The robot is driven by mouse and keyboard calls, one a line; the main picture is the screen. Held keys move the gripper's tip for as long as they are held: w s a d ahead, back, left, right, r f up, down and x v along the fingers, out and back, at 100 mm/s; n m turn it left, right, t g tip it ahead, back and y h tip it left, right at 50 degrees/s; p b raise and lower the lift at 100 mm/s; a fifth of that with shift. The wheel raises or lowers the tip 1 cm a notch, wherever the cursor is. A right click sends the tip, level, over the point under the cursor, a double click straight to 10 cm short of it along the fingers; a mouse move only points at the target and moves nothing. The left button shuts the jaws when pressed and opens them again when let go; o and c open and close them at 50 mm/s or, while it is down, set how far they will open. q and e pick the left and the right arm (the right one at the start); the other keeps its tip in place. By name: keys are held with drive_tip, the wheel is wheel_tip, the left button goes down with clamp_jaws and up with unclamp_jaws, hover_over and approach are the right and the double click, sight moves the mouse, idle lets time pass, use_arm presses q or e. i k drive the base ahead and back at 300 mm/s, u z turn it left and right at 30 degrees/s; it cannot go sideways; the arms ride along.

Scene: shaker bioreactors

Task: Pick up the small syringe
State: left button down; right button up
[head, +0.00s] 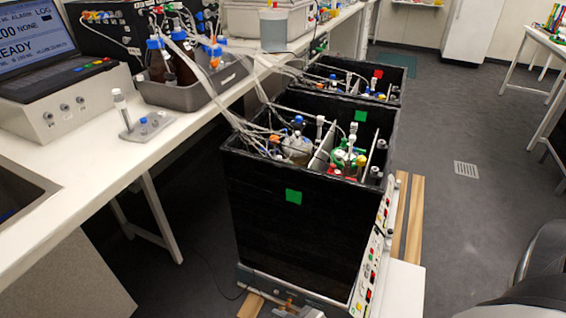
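A small upright clear tube with a white top (121,108), which looks like a small syringe, stands in a small grey holder (147,127) on the white bench at the left. It is too small in view to be sure of its kind. Other slim white-topped pieces (320,125) stand among the vessels and tubing inside the black shaker box. Neither of my grippers can be made out in the head view.
The white bench (60,170) runs along the left, with a display unit (45,60) and a grey tray (185,95) of brown bottles. Tubing (225,105) hangs from the bench to the black shaker boxes (290,235). Open grey floor (455,220) lies to the right.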

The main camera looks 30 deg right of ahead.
sight(348, 164)
drive_tip(key=u, duration=0.3)
drive_tip(key=i, duration=1.1)
drive_tip(key=z, duration=1.7)
